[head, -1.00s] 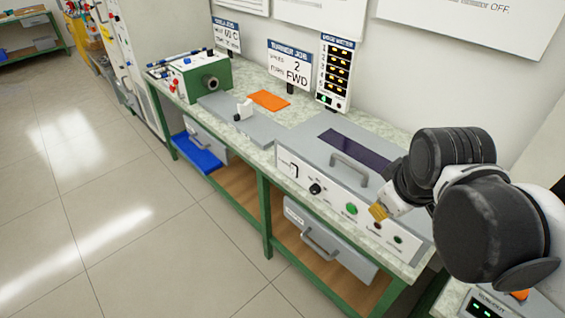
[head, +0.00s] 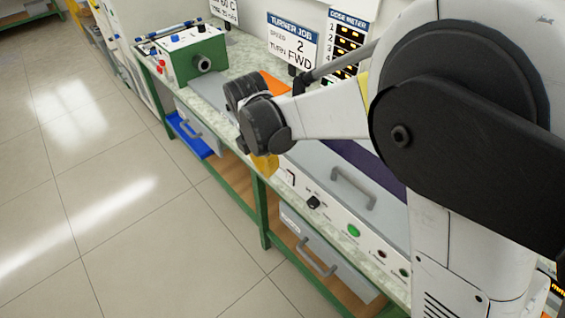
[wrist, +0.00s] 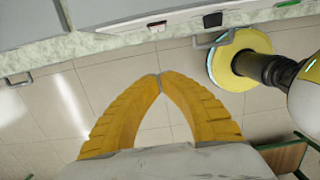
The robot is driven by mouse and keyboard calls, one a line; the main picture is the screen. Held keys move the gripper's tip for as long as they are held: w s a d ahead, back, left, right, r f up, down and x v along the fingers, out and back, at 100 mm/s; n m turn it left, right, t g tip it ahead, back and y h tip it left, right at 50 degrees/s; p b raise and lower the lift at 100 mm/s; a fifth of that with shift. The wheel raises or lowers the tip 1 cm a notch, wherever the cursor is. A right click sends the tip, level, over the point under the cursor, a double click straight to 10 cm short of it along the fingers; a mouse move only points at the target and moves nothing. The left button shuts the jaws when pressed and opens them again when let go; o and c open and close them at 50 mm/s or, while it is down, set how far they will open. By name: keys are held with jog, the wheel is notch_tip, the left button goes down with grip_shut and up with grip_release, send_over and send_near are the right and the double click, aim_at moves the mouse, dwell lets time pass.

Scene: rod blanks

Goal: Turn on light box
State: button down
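The light box appears to be the grey box (head: 325,168) on the bench, with a dark purple window and a grey handle (head: 353,188). Its pale front panel has a black knob (head: 313,202), a green button (head: 353,230) and small dark red and green round parts at the right. My gripper (head: 265,168) is at the left end of this box; my arm covers part of the box. In the wrist view, my yellow fingers (wrist: 160,76) meet at the tips with nothing between them. A pale panel with a dark switch (wrist: 213,20) lies beyond them.
A green and white machine (head: 192,55) stands on the bench (head: 218,88) at the left. Signs stand behind. A grey drawer (head: 318,255) and a blue tray (head: 192,135) are below. The floor (head: 120,210) in front is clear.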

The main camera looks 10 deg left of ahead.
aim_at(289, 178)
jog(key=shift+s, duration=0.15)
jog(key=shift+w+d+f+b, duration=0.65)
jog(key=shift+f+b, duration=0.25)
jog(key=shift+f, duration=0.8)
jog(key=shift+w+d+f+b, duration=0.65)
jog(key=shift+f+b, duration=0.3)
jog(key=shift+f, duration=0.8)
jog(key=shift+w+d+f+b, duration=0.5)
jog(key=shift+w+f+b, duration=0.3)
jog(key=shift+f, duration=0.9)
jog(key=shift+s, duration=0.1)
